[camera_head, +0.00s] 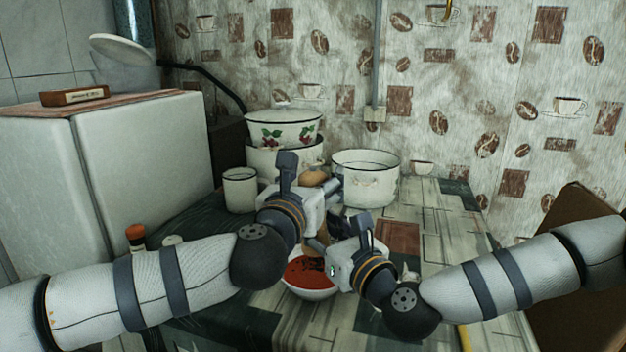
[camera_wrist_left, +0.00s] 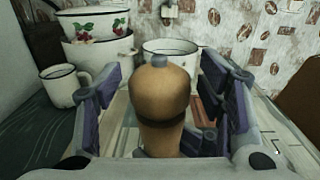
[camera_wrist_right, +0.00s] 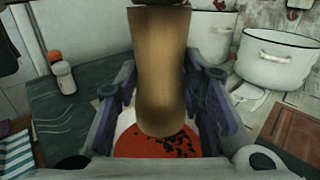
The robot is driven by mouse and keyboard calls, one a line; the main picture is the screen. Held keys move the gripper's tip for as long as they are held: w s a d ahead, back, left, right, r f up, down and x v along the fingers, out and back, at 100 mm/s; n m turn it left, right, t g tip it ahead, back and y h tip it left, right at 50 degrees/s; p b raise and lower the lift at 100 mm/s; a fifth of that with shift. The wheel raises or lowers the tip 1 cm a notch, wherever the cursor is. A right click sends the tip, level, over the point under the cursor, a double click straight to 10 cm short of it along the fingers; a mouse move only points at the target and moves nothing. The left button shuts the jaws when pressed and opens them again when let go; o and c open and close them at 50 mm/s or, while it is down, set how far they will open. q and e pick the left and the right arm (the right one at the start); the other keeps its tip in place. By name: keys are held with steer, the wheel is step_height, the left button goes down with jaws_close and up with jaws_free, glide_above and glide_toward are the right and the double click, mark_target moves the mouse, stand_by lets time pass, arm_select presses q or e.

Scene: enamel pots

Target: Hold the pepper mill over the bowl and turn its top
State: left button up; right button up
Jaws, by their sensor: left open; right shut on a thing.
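The pepper mill (camera_wrist_left: 160,92) is light brown wood with a dark band under its rounded top and a small grey knob. It stands about upright above the bowl. My right gripper (camera_head: 335,244) is shut on its lower body (camera_wrist_right: 160,75). My left gripper (camera_head: 312,184) is open, with its fingers on both sides of the mill's top and a gap visible in the left wrist view. The white bowl (camera_head: 311,293) holds red soup and sits below the mill. Black specks lie on the soup (camera_wrist_right: 165,147). In the head view my grippers hide most of the mill.
White enamel pots (camera_head: 366,185) and a stacked flowered pot (camera_head: 284,130) stand at the back, with a mug (camera_head: 240,190) to their left. A shaker with an orange cap (camera_head: 136,236) stands at the left. The patterned table is mostly clear at the right.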

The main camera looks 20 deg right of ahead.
arm_select(q)
steer(key=c, duration=1.2)
steer(key=shift+o, duration=0.2)
steer(key=shift+h, duration=0.4)
steer(key=m+g+h, duration=0.4)
steer(key=g, duration=0.1)
steer(key=shift+w+a+m+h, duration=0.1)
steer(key=shift+w+m+h, duration=0.05)
steer(key=shift+m+h, duration=0.2)
steer(key=m+g+h, duration=0.1)
steer(key=m+g, duration=0.1)
steer(key=m+g+h, duration=0.1)
steer(key=g, duration=0.2)
steer(key=shift+f+m, duration=0.2)
steer(key=shift+m, duration=0.15)
steer(key=shift+m+g+h, duration=0.25)
steer(key=shift+m+g, duration=0.05)
steer(key=shift+g, duration=0.3)
steer(key=shift+r, duration=0.1)
steer(key=o, duration=1.2)
steer(key=shift+r, duration=0.1)
steer(key=shift+c, duration=0.2)
